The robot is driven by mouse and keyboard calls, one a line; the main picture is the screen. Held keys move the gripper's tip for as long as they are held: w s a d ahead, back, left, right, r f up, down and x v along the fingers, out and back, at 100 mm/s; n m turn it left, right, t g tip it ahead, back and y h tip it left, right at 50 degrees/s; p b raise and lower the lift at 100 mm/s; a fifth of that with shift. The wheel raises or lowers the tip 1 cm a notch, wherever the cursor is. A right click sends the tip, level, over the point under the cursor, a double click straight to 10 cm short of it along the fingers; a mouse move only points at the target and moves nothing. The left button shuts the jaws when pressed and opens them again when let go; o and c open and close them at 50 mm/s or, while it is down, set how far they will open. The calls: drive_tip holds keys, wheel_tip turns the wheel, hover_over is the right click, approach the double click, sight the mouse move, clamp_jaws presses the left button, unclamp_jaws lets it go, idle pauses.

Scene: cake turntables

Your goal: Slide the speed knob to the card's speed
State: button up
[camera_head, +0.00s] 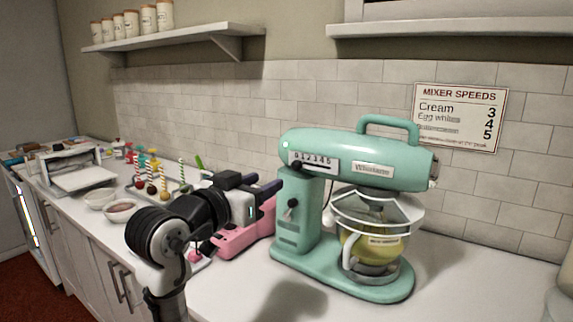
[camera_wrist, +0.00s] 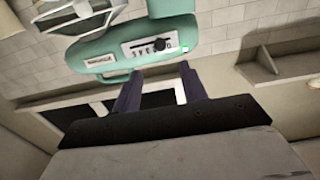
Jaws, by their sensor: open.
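The teal stand mixer (camera_head: 400,163) stands on the counter; its white speed scale (camera_head: 325,165) is on the side of the head. The black speed knob (camera_head: 297,165) sits near the scale's left, low-number end; its exact digit is unclear. In the wrist view the mixer is upside down, with the scale (camera_wrist: 131,49) and knob (camera_wrist: 160,44) ahead of the fingers. The card (camera_head: 460,117) on the wall reads Cream 3, Egg whites 4, with a blurred line at 5. My gripper (camera_head: 277,186) is open, left of the mixer and apart from the knob; its fingers (camera_wrist: 160,74) show empty.
A bowl (camera_head: 372,243) with yellow contents and a small unreadable label sits under the mixer head. A lower lever (camera_head: 292,204) is on the mixer's column. Shelves (camera_head: 190,36) are above; the counter's front right is clear.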

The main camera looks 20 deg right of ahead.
sight(295, 166)
drive_tip(key=p+x, duration=0.2)
drive_tip(key=x, duration=0.9)
drive_tip(key=shift+w+d+p, duration=0.15)
drive_tip(key=shift+w+p, duration=0.05)
drive_tip(key=shift+p, duration=0.15)
drive_tip(key=shift+c, duration=0.3)
clamp_jaws()
